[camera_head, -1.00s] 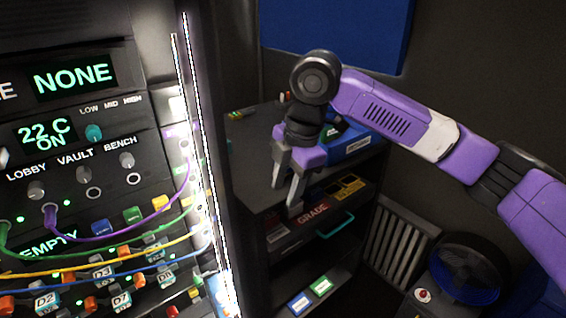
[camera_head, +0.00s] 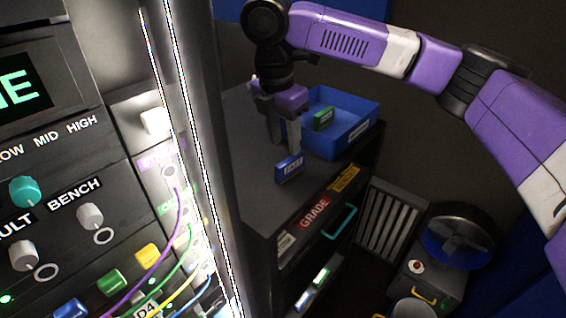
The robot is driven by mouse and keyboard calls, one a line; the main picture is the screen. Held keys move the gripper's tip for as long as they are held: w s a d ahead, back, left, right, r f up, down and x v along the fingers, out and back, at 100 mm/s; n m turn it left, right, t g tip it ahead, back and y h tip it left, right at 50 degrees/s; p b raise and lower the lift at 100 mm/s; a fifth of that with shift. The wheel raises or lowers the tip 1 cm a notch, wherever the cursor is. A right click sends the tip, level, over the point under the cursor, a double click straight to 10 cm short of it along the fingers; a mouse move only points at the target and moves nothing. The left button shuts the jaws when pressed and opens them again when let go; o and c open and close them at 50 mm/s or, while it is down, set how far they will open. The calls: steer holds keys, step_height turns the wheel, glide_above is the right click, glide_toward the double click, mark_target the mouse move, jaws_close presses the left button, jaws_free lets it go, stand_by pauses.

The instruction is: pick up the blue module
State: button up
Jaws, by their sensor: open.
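A small blue module (camera_head: 289,169) with a pale label lies on the dark cabinet top (camera_head: 255,190), near its front edge. My gripper (camera_head: 283,145) points down with its two grey fingers apart and nothing visible between them. The fingertips are just above and behind the blue module in the picture; I cannot tell whether they touch it. Another blue module (camera_head: 70,309) sits in the panel at the lower left, partly cut off by the frame's edge.
A blue tray (camera_head: 352,138) holding a green module (camera_head: 323,118) stands right of my gripper. The bright-edged panel (camera_head: 60,150) with knobs and cables fills the left. Below are a drawer marked GRADE (camera_head: 314,211), a radiator (camera_head: 390,220) and a fan (camera_head: 458,237).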

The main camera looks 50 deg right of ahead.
mark_target(290, 159)
steer(key=shift+s+d+f+p, duration=0.1)
steer(key=shift+s+d+f, duration=0.1)
steer(key=shift+f, duration=0.9)
steer(key=shift+s+d+f+p, duration=0.1)
steer(key=shift+d+f+p, duration=0.1)
steer(key=shift+f, duration=0.9)
steer(key=shift+s+d+f+p, duration=0.1)
steer(key=shift+s+d+f, duration=0.1)
steer(key=shift+f, duration=0.9)
steer(key=shift+f, duration=0.25)
jaws_close()
